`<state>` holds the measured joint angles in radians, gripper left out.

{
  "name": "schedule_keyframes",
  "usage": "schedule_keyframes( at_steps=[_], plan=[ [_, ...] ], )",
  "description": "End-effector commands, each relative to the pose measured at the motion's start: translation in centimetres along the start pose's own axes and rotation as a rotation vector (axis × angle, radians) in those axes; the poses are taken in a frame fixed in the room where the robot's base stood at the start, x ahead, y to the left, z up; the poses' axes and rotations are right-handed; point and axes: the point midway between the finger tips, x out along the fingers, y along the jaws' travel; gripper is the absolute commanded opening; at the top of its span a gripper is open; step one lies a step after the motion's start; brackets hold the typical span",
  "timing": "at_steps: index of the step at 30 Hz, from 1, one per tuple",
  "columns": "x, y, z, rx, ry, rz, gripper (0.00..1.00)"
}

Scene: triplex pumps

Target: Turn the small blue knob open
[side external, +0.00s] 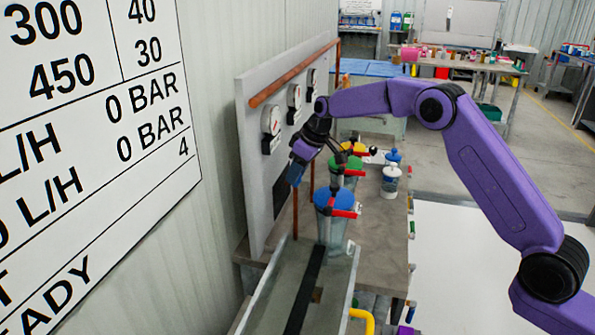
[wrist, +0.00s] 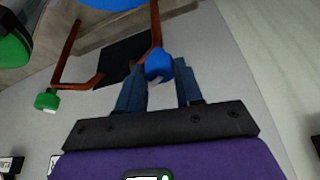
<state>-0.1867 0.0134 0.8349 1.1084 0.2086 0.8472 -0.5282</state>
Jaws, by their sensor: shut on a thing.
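The small blue knob (wrist: 158,65) is on the end of a copper pipe in the wrist view. My gripper (wrist: 160,82) has its two dark blue fingers on either side of the knob and is shut on it. In the side view my gripper (side external: 295,172) is close to the grey panel, left of the vessels. How far the knob is turned cannot be told.
A green knob (wrist: 46,100) sits on another copper pipe. The upright panel (side external: 252,160) carries several gauges (side external: 271,122). A blue-topped vessel (side external: 334,202) with a red handle stands close to my gripper, with a green-topped one (side external: 348,166) behind. White bottles (side external: 390,180) stand right.

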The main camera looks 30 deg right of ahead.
Motion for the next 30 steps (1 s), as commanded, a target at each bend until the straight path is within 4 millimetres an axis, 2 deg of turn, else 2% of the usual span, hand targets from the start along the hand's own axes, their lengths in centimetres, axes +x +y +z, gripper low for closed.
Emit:
schedule_keyframes(
  at_steps=[18, 30],
  plan=[
    [-0.02, -0.33, -0.09, 0.401, 0.000, 0.168, 0.05],
    [-0.05, -0.32, -0.13, 0.547, 0.001, 0.227, 0.05]
  ],
)
